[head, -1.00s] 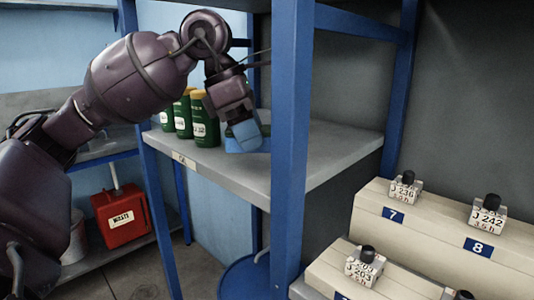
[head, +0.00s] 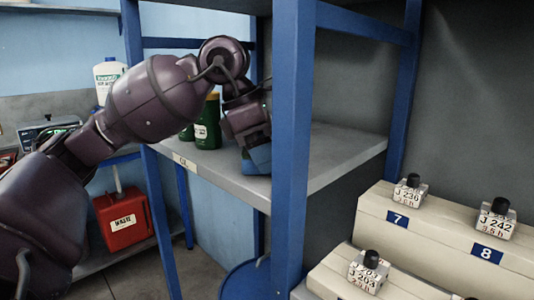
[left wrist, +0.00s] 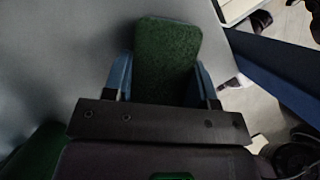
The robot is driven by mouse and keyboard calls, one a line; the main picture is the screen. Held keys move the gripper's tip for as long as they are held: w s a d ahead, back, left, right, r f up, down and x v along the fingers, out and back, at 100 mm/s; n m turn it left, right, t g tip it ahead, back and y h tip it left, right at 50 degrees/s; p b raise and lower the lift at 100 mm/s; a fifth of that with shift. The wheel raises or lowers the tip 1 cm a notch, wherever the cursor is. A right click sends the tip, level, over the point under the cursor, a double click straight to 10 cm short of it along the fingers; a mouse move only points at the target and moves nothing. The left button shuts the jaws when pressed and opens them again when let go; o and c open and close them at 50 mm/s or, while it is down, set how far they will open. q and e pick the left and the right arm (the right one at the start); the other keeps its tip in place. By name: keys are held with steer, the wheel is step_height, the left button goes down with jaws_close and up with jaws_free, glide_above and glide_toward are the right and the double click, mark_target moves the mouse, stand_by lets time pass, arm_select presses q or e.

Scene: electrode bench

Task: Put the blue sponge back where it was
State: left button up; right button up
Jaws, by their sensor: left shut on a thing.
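My left gripper (head: 258,160) reaches down over the grey shelf board (head: 325,160), behind the blue front post. In the left wrist view its two blue fingers stand on either side of a sponge (left wrist: 167,55) and are shut on it. The sponge shows a rough green face towards that camera; its blue body cannot be made out there. In the head view the gripper hides most of the sponge, and blue finger and blue sponge are hard to tell apart. I cannot tell whether the sponge touches the board. My right gripper is not in view.
Green bottles (head: 208,125) stand on the shelf just left of the gripper, partly behind my arm. The blue post (head: 292,150) rises close on the right. The shelf is bare towards the right. Numbered cream blocks (head: 440,225) with small labelled weights stand lower right.

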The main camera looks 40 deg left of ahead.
arm_select(q)
steer(key=shift+f, duration=0.15)
steer(key=o, duration=0.8)
steer(key=shift+s+a+r, duration=0.1)
steer(key=shift+r, duration=0.5)
steer(key=p+v, duration=0.1)
steer(key=v, duration=0.5)
steer(key=shift+s+a+r, duration=0.15)
steer(key=shift+r, duration=0.1)
